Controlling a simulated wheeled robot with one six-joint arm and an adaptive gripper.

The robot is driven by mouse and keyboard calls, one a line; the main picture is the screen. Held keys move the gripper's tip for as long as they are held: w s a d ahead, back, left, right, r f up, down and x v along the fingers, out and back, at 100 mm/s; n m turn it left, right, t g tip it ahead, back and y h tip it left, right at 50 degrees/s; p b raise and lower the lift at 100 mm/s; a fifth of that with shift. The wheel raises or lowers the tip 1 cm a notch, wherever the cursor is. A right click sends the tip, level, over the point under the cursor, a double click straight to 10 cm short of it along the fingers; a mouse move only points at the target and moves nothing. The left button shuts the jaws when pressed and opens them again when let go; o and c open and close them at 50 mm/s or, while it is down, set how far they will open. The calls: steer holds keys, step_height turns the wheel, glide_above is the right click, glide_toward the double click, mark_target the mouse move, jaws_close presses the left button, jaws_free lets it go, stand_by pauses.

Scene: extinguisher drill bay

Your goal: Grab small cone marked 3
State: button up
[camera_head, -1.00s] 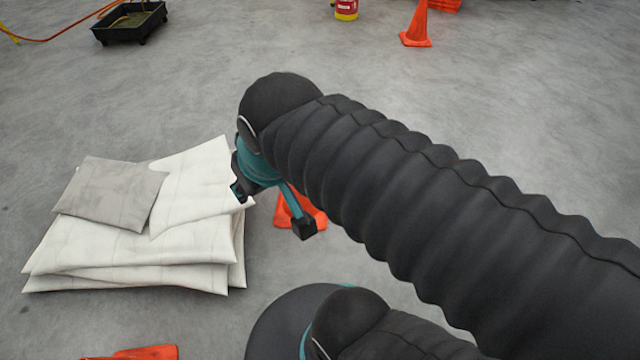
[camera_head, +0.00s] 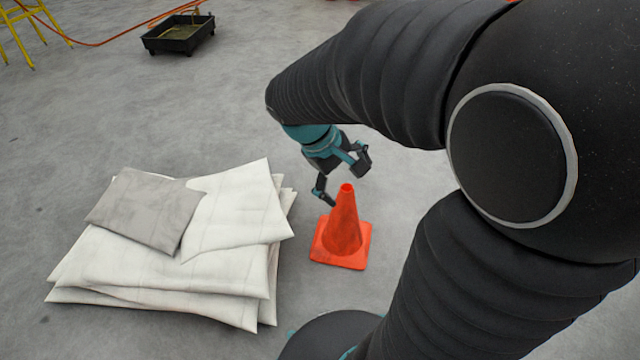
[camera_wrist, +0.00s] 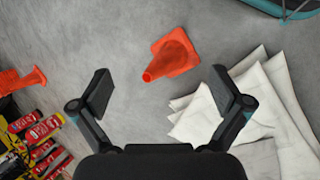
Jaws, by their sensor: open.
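A small orange cone (camera_head: 345,232) stands upright on the grey floor, just right of the white sheets, in the head view. No number can be read on it. It also shows in the wrist view (camera_wrist: 172,56), between and beyond the fingers, with its tip toward me. My gripper (camera_head: 342,188) is open and empty, above and slightly behind the cone in the head view, apart from it. In the wrist view my gripper (camera_wrist: 165,92) has its two fingers spread wide.
A stack of white sheets (camera_head: 110,262) with a grey pad (camera_head: 145,208) lies left of the cone. A black tray (camera_head: 178,34) and a yellow ladder (camera_head: 30,30) stand at the back left. Another orange cone (camera_wrist: 30,80) and several red extinguishers (camera_wrist: 38,128) show at the wrist view's left.

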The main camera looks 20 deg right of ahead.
steer(key=w+d+f+n+g+h+b, duration=0.2)
steer(key=w+d+f+n+h, duration=0.15)
steer(key=w+f, duration=0.55)
steer(key=n+t+h+b, duration=0.2)
steer(key=n+h, duration=0.5)
glide_above(333, 218)
steer(key=s+a, duration=0.2)
steer(key=s, duration=0.1)
step_height(333, 218, down, 18)
steer(key=f+n+t, duration=0.1)
steer(key=f, duration=0.3)
steer(key=w+f+n+t+h, duration=0.1)
steer(key=f+n, duration=0.1)
steer(key=f, duration=0.2)
steer(key=w+a+f+n+t+h+b, duration=0.1)
steer(key=f+n+t, duration=0.1)
steer(key=f, duration=0.2)
steer(key=shift+w+f+n, duration=0.1)
steer(key=shift+w+n, duration=0.05)
steer(key=shift+n, duration=0.1)
steer(key=shift+w+d+f+t, duration=0.15)
steer(key=shift+d+t, duration=0.15)
steer(key=shift+d, duration=0.3)
steer(key=shift+x, duration=3.15)
steer(key=c, duration=1.3)
steer(key=shift+c, duration=0.7)
steer(key=shift+r, duration=0.2)
